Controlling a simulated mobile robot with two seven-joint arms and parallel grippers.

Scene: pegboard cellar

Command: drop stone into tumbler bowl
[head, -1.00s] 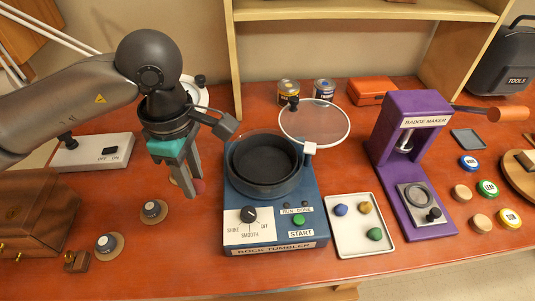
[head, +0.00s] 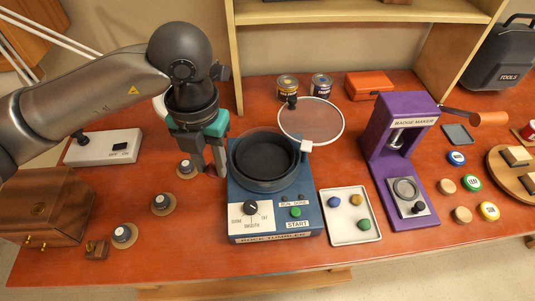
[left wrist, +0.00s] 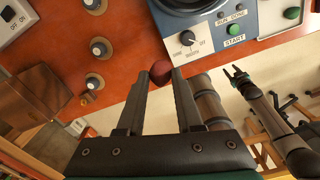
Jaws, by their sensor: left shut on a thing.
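My left gripper (head: 209,172) is shut on a red stone (left wrist: 161,72), which shows between the fingertips in the left wrist view. In the head view the fingers mostly hide the stone. The gripper points down just left of the rock tumbler (head: 236,192), close beside its bowl. The dark round tumbler bowl (head: 265,184) is open and looks empty. Its clear round lid (head: 311,120) is swung up behind it, to the right. My right gripper (left wrist: 237,76) shows at the right of the left wrist view, fingers apart and empty.
A white tray (head: 343,233) with blue, yellow and green stones lies right of the tumbler. The purple badge maker (head: 405,135) stands further right. Several knobs on round bases, such as one (head: 161,203), and a wooden chest (head: 50,207) are at left. Two cans (head: 321,86) stand behind.

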